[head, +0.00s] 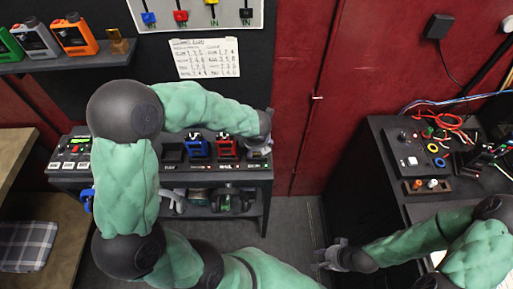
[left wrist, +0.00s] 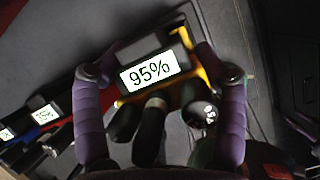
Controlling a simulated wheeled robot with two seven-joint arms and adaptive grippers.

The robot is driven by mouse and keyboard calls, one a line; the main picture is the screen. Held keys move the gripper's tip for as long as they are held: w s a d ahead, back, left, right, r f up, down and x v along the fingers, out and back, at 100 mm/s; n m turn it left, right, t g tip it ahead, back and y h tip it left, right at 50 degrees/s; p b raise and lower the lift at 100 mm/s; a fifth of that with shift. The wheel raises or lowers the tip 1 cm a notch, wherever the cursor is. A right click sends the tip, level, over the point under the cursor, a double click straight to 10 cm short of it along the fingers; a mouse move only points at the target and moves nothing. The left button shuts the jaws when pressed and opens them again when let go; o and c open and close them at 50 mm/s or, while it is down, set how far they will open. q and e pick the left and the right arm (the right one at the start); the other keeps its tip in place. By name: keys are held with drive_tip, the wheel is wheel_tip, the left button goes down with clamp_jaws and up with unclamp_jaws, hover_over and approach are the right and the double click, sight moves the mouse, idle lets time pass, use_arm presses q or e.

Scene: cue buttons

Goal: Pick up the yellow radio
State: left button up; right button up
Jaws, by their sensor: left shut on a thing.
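The yellow radio (left wrist: 188,42) is a dark body with yellow edges, seen between my left fingers in the left wrist view. A lit screen (left wrist: 148,71) reading 95% shows at it. My left gripper (left wrist: 160,85) is shut on the radio, with one purple finger on each side. In the head view my left gripper (head: 262,142) is over the right end of the dark bench, and hides most of the radio there. I cannot tell whether the radio is clear of its slot. My right gripper (head: 328,256) is empty above the floor, its fingers apart.
A blue radio (head: 198,147) and a red radio (head: 227,147) stand on the bench (head: 180,178) left of my left gripper. A shelf (head: 70,63) holds green and orange devices. A dark side table (head: 395,165) with wires stands at the right. Floor between is clear.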

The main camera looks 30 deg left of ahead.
use_arm(q)
drive_tip(key=shift+s+d+f, duration=0.15)
drive_tip(key=shift+f, duration=0.05)
drive_tip(key=c, duration=0.6)
drive_tip(key=shift+c, duration=0.2)
